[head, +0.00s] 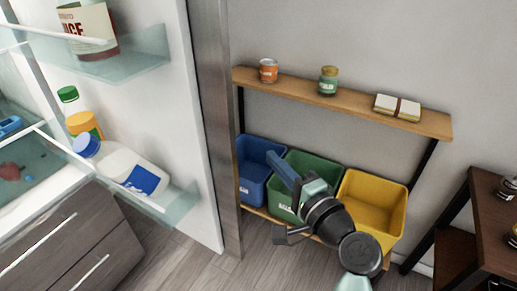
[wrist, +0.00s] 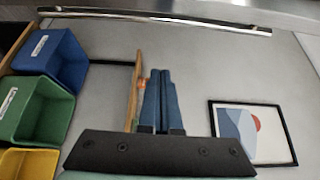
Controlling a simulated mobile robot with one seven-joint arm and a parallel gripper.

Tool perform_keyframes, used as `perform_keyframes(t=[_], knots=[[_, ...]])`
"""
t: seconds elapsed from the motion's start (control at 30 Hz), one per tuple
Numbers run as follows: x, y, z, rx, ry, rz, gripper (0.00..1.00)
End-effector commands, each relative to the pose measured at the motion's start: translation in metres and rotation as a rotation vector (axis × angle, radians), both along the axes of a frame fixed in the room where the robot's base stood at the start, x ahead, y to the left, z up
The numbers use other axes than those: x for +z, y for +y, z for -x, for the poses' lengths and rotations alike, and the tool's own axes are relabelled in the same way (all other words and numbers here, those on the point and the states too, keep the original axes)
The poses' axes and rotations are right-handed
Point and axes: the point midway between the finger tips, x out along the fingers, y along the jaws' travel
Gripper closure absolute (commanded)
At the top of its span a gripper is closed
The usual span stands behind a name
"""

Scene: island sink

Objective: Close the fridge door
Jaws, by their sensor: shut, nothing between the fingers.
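The fridge door (head: 215,120) stands open at the left of the head view. My gripper (head: 283,172) is to the right of that edge, in front of the green bin. Its blue fingers are together and empty, as the wrist view (wrist: 160,75) also shows. I see no contact with the door. The door's outer face is hidden in the head view.
Below are blue (head: 255,165), green (head: 305,165) and yellow bins (head: 375,203). A dark rack (head: 465,225) is at right. A metal bar (wrist: 160,17) crosses the top of the wrist view.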

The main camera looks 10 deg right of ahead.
Motion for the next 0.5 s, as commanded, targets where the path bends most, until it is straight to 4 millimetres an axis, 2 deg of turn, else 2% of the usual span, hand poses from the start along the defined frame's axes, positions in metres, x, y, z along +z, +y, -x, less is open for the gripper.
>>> perform_keyframes(t=[0.5], knots=[[0.002,0.036,-0.085,0.001,-0.002,0.004,1.0]])
